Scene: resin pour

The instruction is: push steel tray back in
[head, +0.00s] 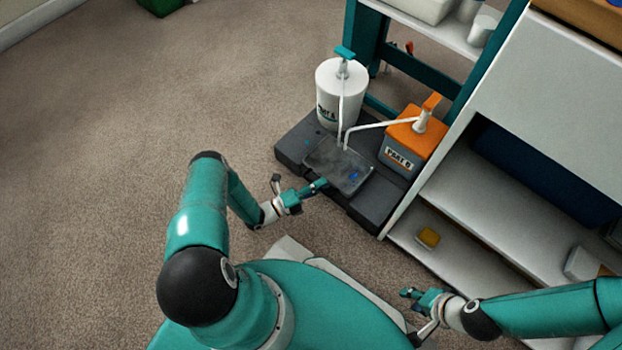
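The steel tray (338,166) is a flat dark grey tray on a dark base (296,146), below the spouts of two pump containers. Its near edge extends toward my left gripper. My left gripper (299,184) is at the tray's near left edge, its fingers spread apart with nothing visible between them. One teal fingertip overlaps the tray edge in the picture; whether it touches cannot be told. My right gripper (410,315) is at the lower right, away from the tray, fingers apart and empty.
A white pump container (340,100) and an orange-topped grey one (405,145) stand behind and right of the tray. Open carpet (110,150) lies left.

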